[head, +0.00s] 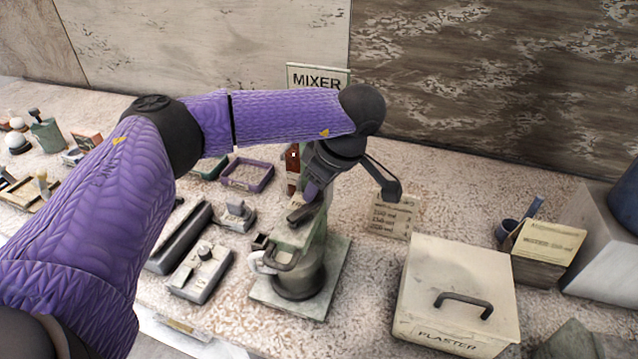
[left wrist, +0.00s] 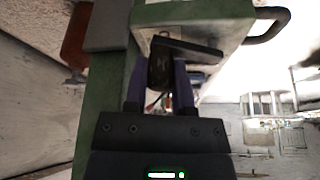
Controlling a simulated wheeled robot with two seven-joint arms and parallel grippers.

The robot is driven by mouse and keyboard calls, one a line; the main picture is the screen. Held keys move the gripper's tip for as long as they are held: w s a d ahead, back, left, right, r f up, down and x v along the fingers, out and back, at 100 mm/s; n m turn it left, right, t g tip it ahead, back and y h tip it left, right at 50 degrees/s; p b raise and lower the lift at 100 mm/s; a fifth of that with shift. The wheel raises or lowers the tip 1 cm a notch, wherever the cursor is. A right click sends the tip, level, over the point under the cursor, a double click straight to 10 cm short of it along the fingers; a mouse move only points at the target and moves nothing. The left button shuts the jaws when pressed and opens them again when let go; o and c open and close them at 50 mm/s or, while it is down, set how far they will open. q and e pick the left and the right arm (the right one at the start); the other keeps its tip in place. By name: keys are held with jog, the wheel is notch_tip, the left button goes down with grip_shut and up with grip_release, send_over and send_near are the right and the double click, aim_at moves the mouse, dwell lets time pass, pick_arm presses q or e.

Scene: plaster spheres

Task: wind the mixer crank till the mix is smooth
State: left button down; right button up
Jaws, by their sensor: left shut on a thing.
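The mixer (head: 318,245) is a pale green stand on a square base plate, with a dark bowl (head: 298,279) under its head and a MIXER sign behind it. My left gripper (head: 308,196) reaches down from above to the top of the mixer. It is shut on the dark crank handle (left wrist: 162,66), which shows between its purple fingers in the left wrist view. The crank arm (head: 303,213) lies over the mixer head. The mix inside the bowl is hidden, so its smoothness cannot be seen. My right gripper is in neither view.
A lidded PLASTER box (head: 455,285) stands right of the mixer, with a lettered card (head: 393,217) behind it. Grey moulds (head: 201,273) and a purple-rimmed tray (head: 247,175) lie to the left. A blue-handled scoop or cup (head: 511,226) is at the far right.

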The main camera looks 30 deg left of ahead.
pick_arm(q)
jog(key=shift+a, duration=0.1)
jog(key=shift+c, duration=2.2)
grip_release()
jog(key=shift+f+b, duration=0.1)
jog(key=shift+b, duration=0.2)
jog(key=d+r+m+p, duration=0.15)
jog(key=d+r, duration=0.35)
jog(key=r, duration=0.5)
jog(key=s+d+f+m+h, duration=0.1)
jog(key=s+d+f+h, duration=0.1)
jog(key=d+f+h, duration=0.35)
jog(key=s+d+f+h, duration=0.2)
jog(key=d, duration=0.6)
jog(key=s+d+r+n+g+h, duration=0.1)
jog(key=s+d+h, duration=0.1)
jog(key=d+h, duration=0.2)
jog(key=s+d+r+n+g+h, duration=0.1)
jog(key=s+d+h, duration=0.2)
jog(key=d, duration=0.5)
jog(key=shift+s+d+r+g+h, duration=0.3)
jog(key=shift+d+r+g+h, duration=0.1)
jog(key=shift+h, duration=0.45)
